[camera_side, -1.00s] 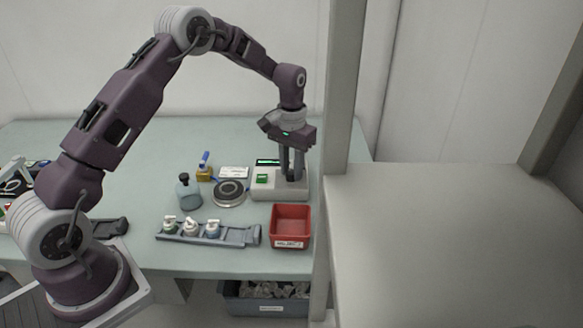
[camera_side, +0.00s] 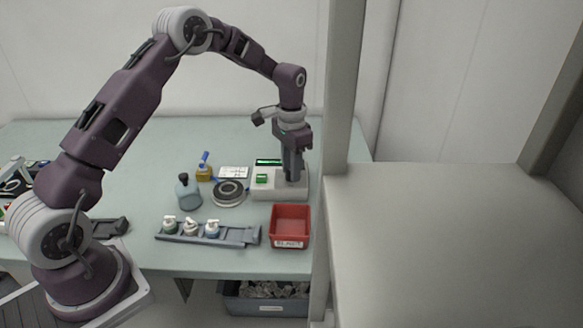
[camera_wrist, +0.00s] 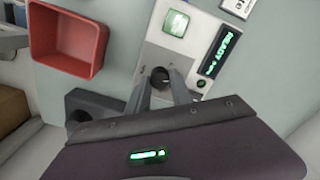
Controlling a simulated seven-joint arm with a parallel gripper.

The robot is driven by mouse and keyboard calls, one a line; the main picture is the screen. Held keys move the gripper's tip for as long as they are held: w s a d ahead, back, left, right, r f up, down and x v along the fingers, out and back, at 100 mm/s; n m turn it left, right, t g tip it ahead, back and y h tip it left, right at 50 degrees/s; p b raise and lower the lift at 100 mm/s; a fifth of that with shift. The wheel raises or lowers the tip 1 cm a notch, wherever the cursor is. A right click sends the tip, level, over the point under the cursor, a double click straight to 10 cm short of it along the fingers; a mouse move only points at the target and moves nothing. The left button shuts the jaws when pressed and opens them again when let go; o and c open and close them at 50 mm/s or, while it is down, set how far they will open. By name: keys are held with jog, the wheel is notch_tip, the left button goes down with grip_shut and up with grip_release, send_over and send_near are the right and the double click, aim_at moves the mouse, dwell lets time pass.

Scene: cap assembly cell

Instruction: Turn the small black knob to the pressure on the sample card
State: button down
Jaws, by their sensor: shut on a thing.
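The small black knob (camera_wrist: 160,76) sits on a pale control unit (camera_wrist: 150,58) in the wrist view. My gripper (camera_wrist: 160,92) is shut on the knob, one finger on each side. In the side view my gripper (camera_side: 293,180) points straight down at the right part of the control unit (camera_side: 268,192), and its fingers hide the knob. The unit carries a dark display (camera_wrist: 220,52) with green text too small to read surely, and a lit green button (camera_wrist: 176,22). A white printed card (camera_side: 233,172) lies behind the round black plate; its print is too small to read.
A red bin (camera_side: 291,226) stands in front of the unit. A round black plate (camera_side: 230,191), a bottle with a black cap (camera_side: 187,192) and a yellow-and-blue item (camera_side: 204,170) lie to the left. A rack (camera_side: 190,236) holds several white-topped bottles. A grey post (camera_side: 343,120) stands close at right.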

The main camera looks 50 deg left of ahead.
jog(key=c, duration=1.1)
grip_release()
jog(key=shift+r, duration=0.15)
notch_tip(320, 180, up, 7)
jog(key=shift+f, duration=0.1)
